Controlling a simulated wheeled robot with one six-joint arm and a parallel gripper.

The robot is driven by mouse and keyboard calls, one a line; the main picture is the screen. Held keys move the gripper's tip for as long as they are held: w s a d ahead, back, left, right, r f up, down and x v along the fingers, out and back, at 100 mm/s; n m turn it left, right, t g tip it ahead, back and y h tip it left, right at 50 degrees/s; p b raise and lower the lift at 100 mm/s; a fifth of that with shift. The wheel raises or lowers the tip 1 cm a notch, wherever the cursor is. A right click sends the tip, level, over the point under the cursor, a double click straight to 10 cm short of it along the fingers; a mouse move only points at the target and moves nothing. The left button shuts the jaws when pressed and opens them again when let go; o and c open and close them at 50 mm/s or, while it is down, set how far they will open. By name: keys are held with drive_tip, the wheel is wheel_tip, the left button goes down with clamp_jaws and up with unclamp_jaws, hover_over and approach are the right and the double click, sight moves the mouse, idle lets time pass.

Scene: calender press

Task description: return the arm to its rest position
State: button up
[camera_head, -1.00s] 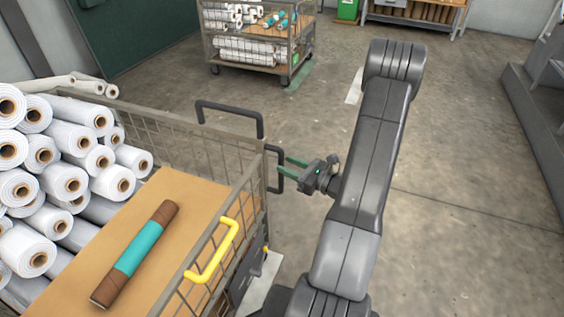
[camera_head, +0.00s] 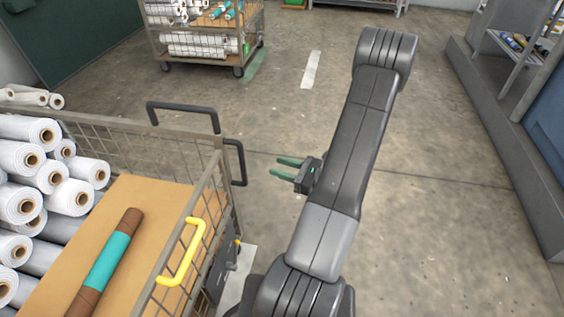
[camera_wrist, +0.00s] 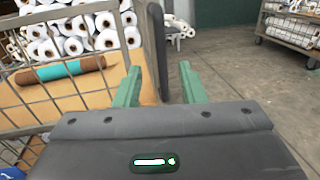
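My gripper (camera_head: 285,168) is over the floor to the right of the wire cart, apart from its black handle. Its two green fingers are spread with nothing between them. In the wrist view my gripper (camera_wrist: 160,88) is also open, with the cart's side and the floor beyond it. My arm rises from the bottom of the head view, bends at a high elbow, and hides the rest of the wrist.
The wire cart (camera_head: 190,135) at left holds white rolls (camera_head: 42,172) and a brown roll with a teal band (camera_head: 107,262) on a board. It has a yellow handle (camera_head: 181,252). Another cart (camera_head: 204,44) stands at the back. The middle floor is clear.

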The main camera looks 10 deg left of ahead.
sight(240, 154)
drive_tip(key=shift+a, duration=0.15)
drive_tip(key=b+x, duration=0.1)
drive_tip(key=x, duration=1.3)
